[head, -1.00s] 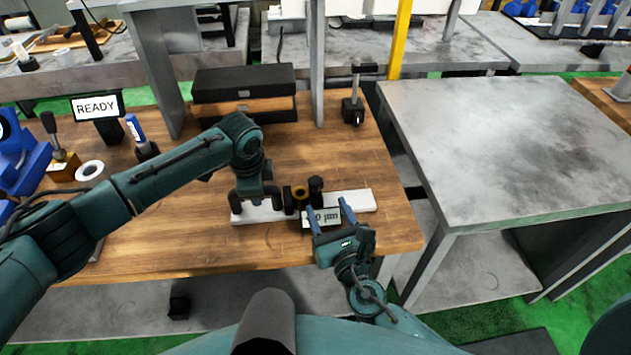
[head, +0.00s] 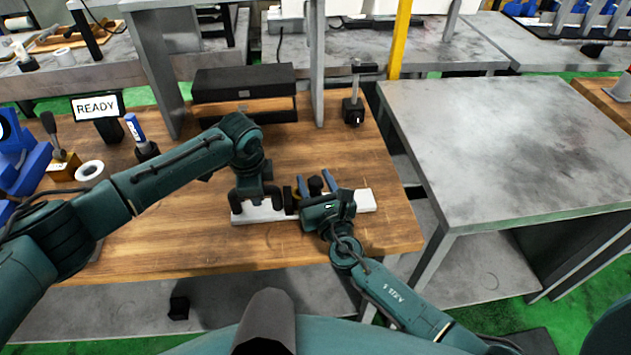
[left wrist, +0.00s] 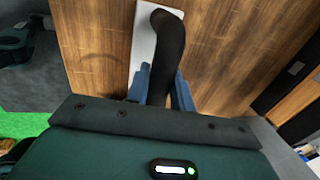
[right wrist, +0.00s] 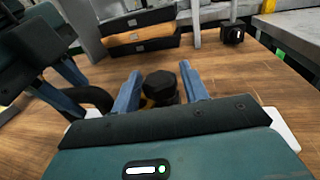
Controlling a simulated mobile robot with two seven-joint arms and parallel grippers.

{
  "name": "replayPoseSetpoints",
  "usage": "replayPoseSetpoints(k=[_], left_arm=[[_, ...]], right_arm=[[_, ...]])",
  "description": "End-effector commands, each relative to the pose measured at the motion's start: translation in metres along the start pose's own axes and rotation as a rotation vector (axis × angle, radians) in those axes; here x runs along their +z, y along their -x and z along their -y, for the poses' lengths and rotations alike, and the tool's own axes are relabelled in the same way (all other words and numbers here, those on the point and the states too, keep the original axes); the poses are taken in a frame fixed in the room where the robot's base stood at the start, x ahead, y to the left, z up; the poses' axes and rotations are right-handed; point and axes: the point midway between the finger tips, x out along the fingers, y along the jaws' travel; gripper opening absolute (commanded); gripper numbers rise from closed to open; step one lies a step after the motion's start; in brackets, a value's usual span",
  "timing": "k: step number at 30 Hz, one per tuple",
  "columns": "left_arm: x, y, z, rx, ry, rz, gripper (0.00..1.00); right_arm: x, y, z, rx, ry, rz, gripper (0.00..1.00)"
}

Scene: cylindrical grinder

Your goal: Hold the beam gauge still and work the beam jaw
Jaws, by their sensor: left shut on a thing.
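The beam gauge (head: 365,201) lies on the wooden table as a white bar with black parts on it. My left gripper (head: 258,197) is at its left part, shut on the gauge's black curved handle, which shows between the blue fingers in the left wrist view (left wrist: 170,40). My right gripper (head: 314,180) is over the right part of the gauge. Its blue fingers stand apart, one on each side of the black knob of the beam jaw (right wrist: 159,86); I cannot tell whether they touch it. My right gripper hides the gauge's readout in the head view.
A READY sign (head: 97,106) stands at the back left. A black box (head: 243,82) and a small black stand (head: 353,111) are behind the gauge. The grey table (head: 510,140) to the right is bare. The wood in front of the gauge is clear.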

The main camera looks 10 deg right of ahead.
Motion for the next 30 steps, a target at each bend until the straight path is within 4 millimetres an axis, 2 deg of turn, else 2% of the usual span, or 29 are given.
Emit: replayPoseSetpoints(k=[2, 15, 22, 25, 30], left_arm=[[0.0, -0.001, -0.001, 0.002, 0.0, 0.001, 0.0], [0.001, -0.001, -0.001, 0.003, 0.0, 0.002, 0.0], [0.001, -0.001, -0.001, 0.002, 0.0, 0.002, 0.0], [0.001, -0.001, -0.001, 0.003, 0.0, 0.002, 0.0], [0.001, -0.001, -0.001, 0.003, 0.001, 0.002, 0.0]], right_arm=[[0.0, 0.0, 0.0, 0.0, 0.0, 0.0, 0.37], [0.0, 0.0, 0.0, 0.0, 0.0, 0.0, 0.01], [-0.001, 0.001, 0.003, -0.001, 0.002, 0.0, 0.0], [-0.001, 0.004, 0.019, -0.004, 0.005, -0.001, 0.0], [-0.001, 0.012, 0.058, -0.005, 0.008, -0.001, 0.0]])
